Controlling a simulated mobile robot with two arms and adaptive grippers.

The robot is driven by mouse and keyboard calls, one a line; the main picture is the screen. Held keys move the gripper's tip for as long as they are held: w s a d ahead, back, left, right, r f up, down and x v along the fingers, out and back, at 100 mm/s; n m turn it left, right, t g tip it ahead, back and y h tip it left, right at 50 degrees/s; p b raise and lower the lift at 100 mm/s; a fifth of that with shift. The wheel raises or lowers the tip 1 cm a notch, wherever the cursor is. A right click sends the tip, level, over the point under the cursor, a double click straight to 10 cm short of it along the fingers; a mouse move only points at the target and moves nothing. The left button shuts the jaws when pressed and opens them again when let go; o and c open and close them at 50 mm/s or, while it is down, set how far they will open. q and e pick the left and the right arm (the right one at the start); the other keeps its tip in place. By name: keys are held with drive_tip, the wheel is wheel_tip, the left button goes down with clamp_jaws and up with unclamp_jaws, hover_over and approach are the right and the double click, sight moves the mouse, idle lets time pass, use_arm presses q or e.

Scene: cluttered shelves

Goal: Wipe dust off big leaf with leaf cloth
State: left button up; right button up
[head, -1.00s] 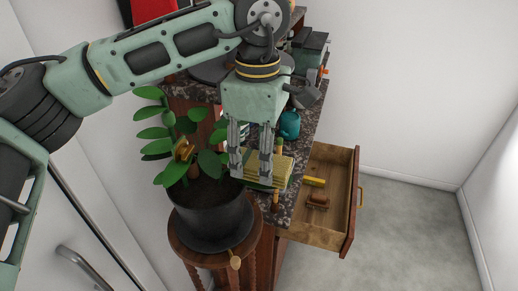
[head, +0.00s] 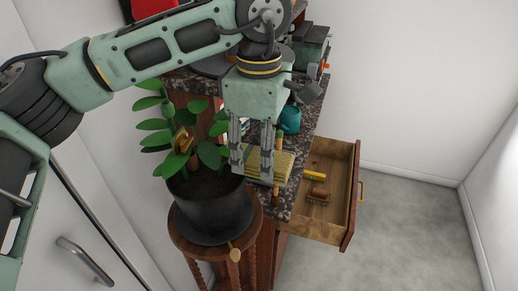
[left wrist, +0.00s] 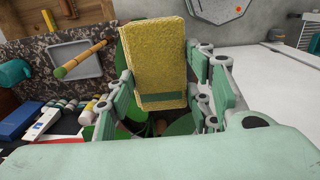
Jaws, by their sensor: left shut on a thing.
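My left gripper (head: 254,173) is shut on a yellow, sponge-like leaf cloth (head: 274,163) with a green band, above the front of the dark countertop. The cloth (left wrist: 157,58) fills the middle of the left wrist view between the fingers (left wrist: 160,100). The potted plant (head: 192,125) with several green leaves stands left of the gripper in a dark pot (head: 213,214). The nearest leaf (head: 209,154) is just left of the fingers; whether it touches them I cannot tell. In the left wrist view, green leaves (left wrist: 182,125) show partly hidden below the cloth. My right gripper is not in view.
The pot stands on a round wooden stand (head: 222,249). An open drawer (head: 329,228) at right holds a yellow item (head: 315,176) and a brown brush (head: 318,196). A teal watering can (head: 290,119) stands on the counter. Floor at right is clear.

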use_arm(q)
drive_tip(key=shift+f, duration=0.2)
drive_tip(key=shift+f+b, duration=0.35)
drive_tip(key=shift+b, duration=0.05)
